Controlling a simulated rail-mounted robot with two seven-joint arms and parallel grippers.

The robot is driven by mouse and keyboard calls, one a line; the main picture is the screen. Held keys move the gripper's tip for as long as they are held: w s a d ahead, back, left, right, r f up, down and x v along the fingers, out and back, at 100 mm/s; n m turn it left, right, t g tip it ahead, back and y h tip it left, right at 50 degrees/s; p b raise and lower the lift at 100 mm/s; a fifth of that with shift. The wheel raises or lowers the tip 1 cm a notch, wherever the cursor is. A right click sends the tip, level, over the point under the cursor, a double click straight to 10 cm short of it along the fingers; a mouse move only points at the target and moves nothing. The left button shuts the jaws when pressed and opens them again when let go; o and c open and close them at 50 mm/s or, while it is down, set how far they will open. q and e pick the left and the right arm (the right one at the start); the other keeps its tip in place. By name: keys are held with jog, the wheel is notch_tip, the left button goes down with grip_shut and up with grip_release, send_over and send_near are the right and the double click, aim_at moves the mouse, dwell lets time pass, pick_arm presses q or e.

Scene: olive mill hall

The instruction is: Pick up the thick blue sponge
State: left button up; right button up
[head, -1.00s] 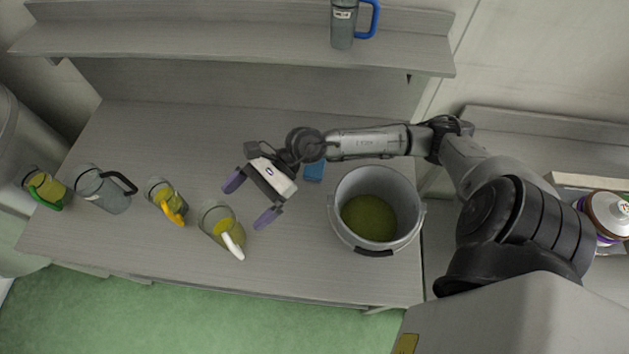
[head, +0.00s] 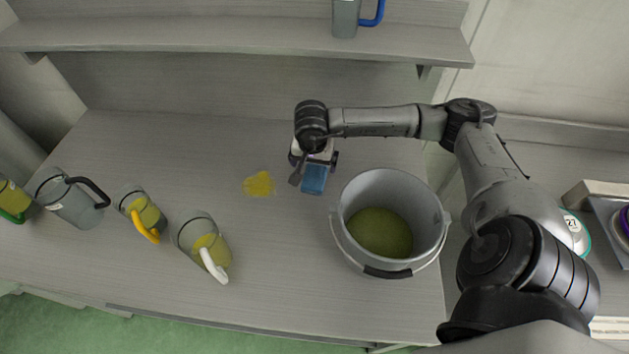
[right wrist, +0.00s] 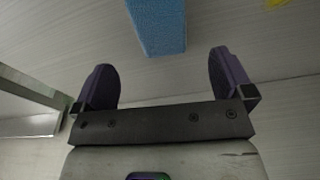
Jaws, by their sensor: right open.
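The thick blue sponge (head: 314,179) lies on the grey table, left of the bucket. In the right wrist view, the sponge (right wrist: 157,26) shows at the top, ahead of the fingertips and in line with the space between them. My right gripper (head: 313,162) is over the far end of the sponge in the head view, pointing down, and its housing hides part of it. In the right wrist view, its two purple fingers (right wrist: 161,70) are wide apart with nothing between them. My left gripper is not in view.
A grey bucket (head: 354,205) with yellow-green liquid stands close on the right. A yellow spill (head: 260,184) lies to the left. Several jugs, including one with a white handle (head: 213,263), stand at the left. A shelf (head: 230,33) runs along the back.

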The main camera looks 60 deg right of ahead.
aim_at(315, 176)
jog(key=shift+w+d+f, duration=0.1)
jog(key=shift+d+f, duration=0.1)
jog(key=shift+f, duration=1.25)
jog(key=shift+w+d+f+b, duration=0.1)
jog(key=shift+f+b, duration=0.15)
jog(key=shift+f, duration=0.65)
jog(key=shift+s+d+f+b, duration=0.1)
jog(key=shift+f+b, duration=0.15)
jog(key=shift+f, duration=0.6)
jog(key=shift+w+d+f+b, duration=0.1)
jog(key=shift+f+b, duration=0.15)
jog(key=shift+f, duration=0.65)
jog(key=shift+c, duration=0.3)
jog(key=c, duration=0.9)
jog(key=shift+c, duration=0.2)
jog(key=shift+r, duration=0.1)
